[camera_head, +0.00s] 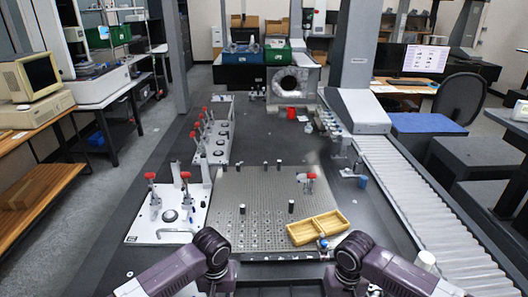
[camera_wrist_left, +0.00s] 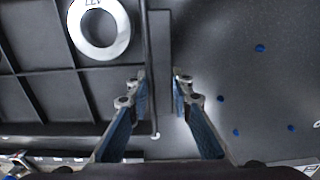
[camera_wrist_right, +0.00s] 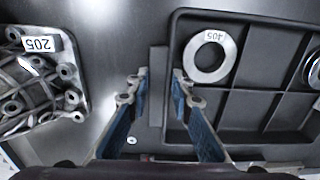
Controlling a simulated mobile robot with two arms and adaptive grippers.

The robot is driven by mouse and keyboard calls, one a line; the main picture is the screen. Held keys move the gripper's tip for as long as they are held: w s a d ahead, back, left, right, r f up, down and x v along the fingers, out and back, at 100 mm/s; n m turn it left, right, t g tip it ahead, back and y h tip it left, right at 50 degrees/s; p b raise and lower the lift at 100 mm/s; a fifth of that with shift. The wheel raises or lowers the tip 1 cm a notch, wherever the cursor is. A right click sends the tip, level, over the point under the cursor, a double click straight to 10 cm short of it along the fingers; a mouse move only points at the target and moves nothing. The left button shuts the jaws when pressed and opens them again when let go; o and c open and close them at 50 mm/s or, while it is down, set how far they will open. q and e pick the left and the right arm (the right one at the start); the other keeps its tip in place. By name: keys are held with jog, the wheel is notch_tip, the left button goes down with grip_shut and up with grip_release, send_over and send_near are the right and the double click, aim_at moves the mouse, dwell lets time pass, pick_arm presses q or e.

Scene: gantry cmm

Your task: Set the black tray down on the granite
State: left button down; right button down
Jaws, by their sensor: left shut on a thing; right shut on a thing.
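The black tray shows in the left wrist view (camera_wrist_left: 40,90), where it fills the left side, and in the right wrist view (camera_wrist_right: 240,104), on the right. It has low walls and several compartments. A metal ring (camera_wrist_left: 100,48) with a label lies in it, and another labelled ring (camera_wrist_right: 208,57) shows at its other end. My left gripper (camera_wrist_left: 160,80) is shut on one end of the tray. My right gripper (camera_wrist_right: 158,80) is shut on the opposite end. The dark granite (camera_head: 95,272) surrounds the fixtures. I cannot tell whether the tray touches it.
A perforated plate (camera_head: 255,205) lies ahead, with a yellow divided tray (camera_head: 318,229) at its near right. A white fixture board (camera_head: 165,215) stands left. A roller conveyor (camera_head: 420,200) runs along the right.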

pick_arm(q)
jog(key=shift+a+f+b, duration=0.15)
jog(key=shift+f+b, duration=0.25)
jog(key=shift+f, duration=0.15)
pick_arm(e)
jog(key=shift+d+f, duration=0.15)
jog(key=shift+f, duration=0.35)
pick_arm(q)
jog(key=c, duration=2.1)
grip_release()
pick_arm(e)
jog(key=c, duration=2.1)
grip_release()
pick_arm(q)
jog(key=o, duration=0.4)
pick_arm(e)
jog(key=o, duration=0.4)
pick_arm(q)
jog(key=shift+s, duration=0.1)
pick_arm(e)
jog(key=shift+s, duration=0.1)
pick_arm(q)
jog(key=shift+r, duration=0.15)
pick_arm(e)
jog(key=shift+r, duration=0.1)
